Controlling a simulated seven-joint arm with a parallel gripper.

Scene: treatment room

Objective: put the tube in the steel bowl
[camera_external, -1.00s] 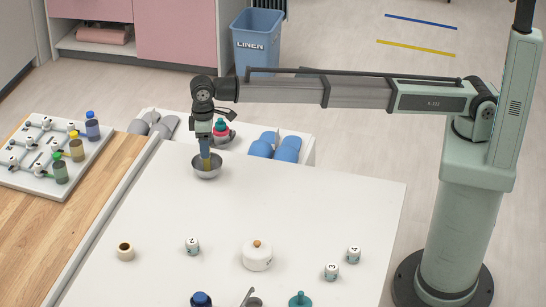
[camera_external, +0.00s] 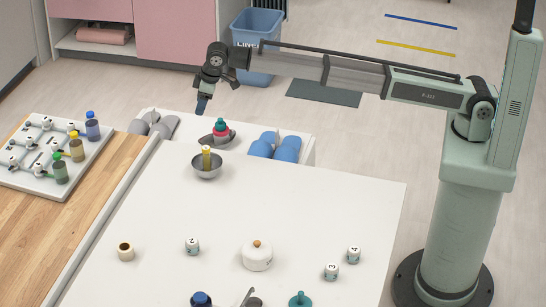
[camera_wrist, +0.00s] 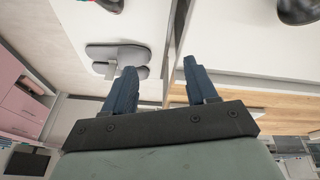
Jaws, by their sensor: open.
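The steel bowl (camera_external: 207,171) stands on the white table towards its far left part. The tube (camera_external: 206,158), yellowish with a pale top, stands roughly upright in the bowl and sticks up above its rim. My gripper (camera_external: 201,108) is raised above and beyond the bowl, apart from the tube. In the wrist view my gripper (camera_wrist: 158,85) shows two blue fingers spread apart with nothing between them. Part of a dark grey bowl-like thing (camera_wrist: 297,10) shows at the top right of the wrist view; I cannot tell whether it is the steel bowl.
Behind the bowl stands a red and teal item (camera_external: 221,130) on a grey dish. Blue slippers (camera_external: 275,147) and grey slippers (camera_external: 154,124) lie beyond the table. A white lidded pot (camera_external: 257,256) and numbered jars stand nearer. The middle of the table (camera_external: 270,205) is clear.

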